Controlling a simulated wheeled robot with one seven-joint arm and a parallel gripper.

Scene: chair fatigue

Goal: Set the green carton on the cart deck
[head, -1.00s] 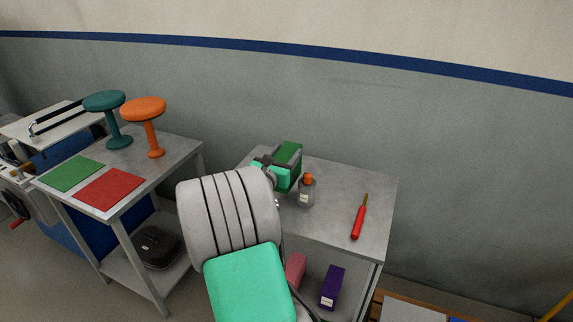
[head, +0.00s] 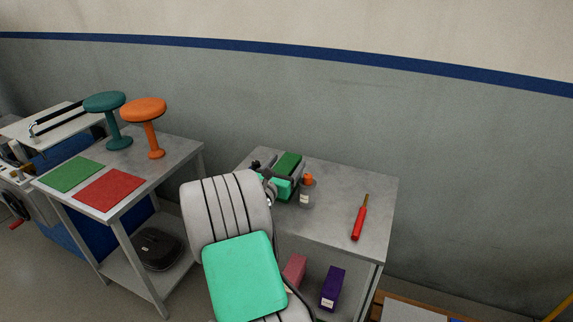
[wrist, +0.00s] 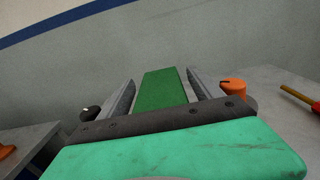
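The green carton (head: 290,162) stands on the grey table in the middle of the head view, near its back left corner. My gripper (head: 278,168) is at the carton from the front left, partly hiding it. In the wrist view, the carton (wrist: 161,88) lies between the two fingers of my gripper (wrist: 161,80), with a narrow gap seeming to show on each side. The fingers look open around it. A low wooden-edged platform with a grey top (head: 412,312) is cut off at the bottom right; I cannot tell if it is the cart deck.
A grey bottle with an orange cap (head: 307,192) stands close right of the carton. A red-handled tool (head: 359,220) lies farther right. A purple box (head: 332,287) and pink box (head: 294,270) sit on the lower shelf. The left table (head: 178,152) holds two stools and mats.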

